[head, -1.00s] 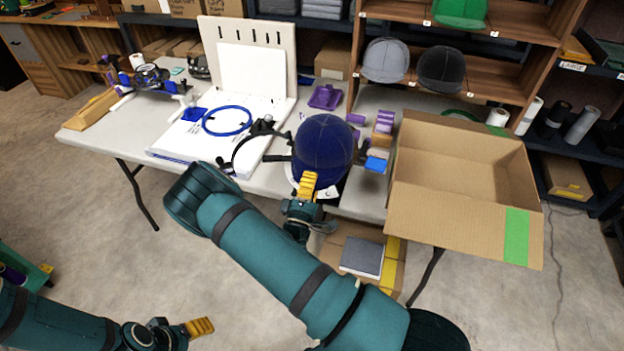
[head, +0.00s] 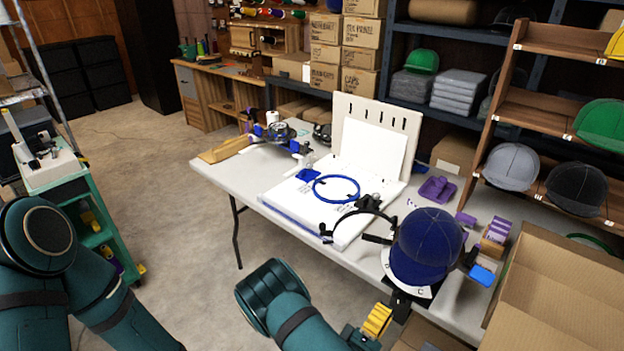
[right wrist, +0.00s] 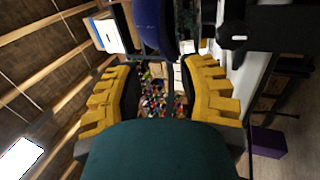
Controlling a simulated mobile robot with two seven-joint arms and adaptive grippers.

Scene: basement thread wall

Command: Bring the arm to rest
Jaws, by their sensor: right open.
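My right arm (head: 300,322) comes up from the bottom of the head view. My right gripper (head: 376,322) is low in the head view, in front of the table's near edge and below the blue cap (head: 428,240). In the right wrist view the yellow fingers of my right gripper (right wrist: 160,92) stand wide apart, and nothing is held between them. The cap sits on a dark stand with a white base at the table's front edge, apart from the gripper. My left arm (head: 100,300) shows at the lower left; its gripper is out of view.
The grey table (head: 225,170) holds a white board (head: 370,140), a blue ring (head: 337,188) and a purple tray (head: 437,190). An open cardboard box (head: 560,300) is at the right. A green cart (head: 95,225) stands at the left. Open floor lies between cart and table.

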